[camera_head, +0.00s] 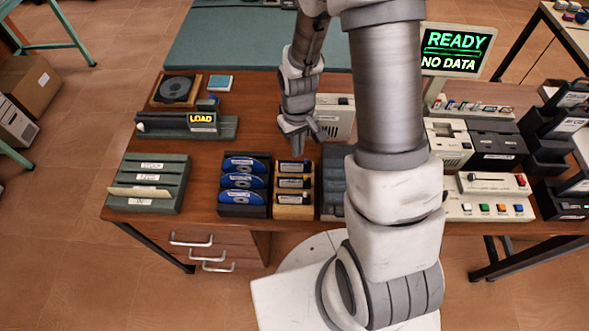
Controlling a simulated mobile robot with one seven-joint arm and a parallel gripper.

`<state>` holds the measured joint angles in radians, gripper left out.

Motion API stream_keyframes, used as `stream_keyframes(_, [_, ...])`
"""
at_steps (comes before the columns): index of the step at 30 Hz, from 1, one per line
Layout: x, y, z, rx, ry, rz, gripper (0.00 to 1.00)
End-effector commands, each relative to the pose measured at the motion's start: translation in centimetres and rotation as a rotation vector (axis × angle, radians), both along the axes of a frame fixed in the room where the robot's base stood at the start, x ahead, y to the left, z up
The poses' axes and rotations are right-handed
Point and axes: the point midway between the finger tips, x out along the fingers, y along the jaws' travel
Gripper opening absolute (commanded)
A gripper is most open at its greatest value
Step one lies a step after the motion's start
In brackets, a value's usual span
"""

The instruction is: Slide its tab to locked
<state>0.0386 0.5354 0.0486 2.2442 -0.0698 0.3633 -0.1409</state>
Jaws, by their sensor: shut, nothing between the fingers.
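My gripper (299,146) hangs above the wooden desk, just beyond a wooden rack (293,213). Its fingers point down and are shut, with nothing visible held. The rack holds several small dark cartridges (294,183) with white labels and a few coloured marks. I cannot make out a sliding tab or a locked mark on any item; such details are too small at this distance. My arm hides part of the desk right of the gripper.
Left of the rack stand a dark holder with blue discs (243,181) and a green slotted rack (148,186). A LOAD display (202,121) sits farther back. A READY / NO DATA screen (455,50) and several devices (493,147) stand at right. Bare desk (257,110) shows left of my gripper.

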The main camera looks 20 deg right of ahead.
Motion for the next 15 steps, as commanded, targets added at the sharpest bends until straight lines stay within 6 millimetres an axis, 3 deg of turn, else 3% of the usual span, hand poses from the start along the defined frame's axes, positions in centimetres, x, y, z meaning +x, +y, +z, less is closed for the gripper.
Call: stream_keyframes(15, [0.0,0.0,-1.4,0.000,0.000,0.000,0.00])
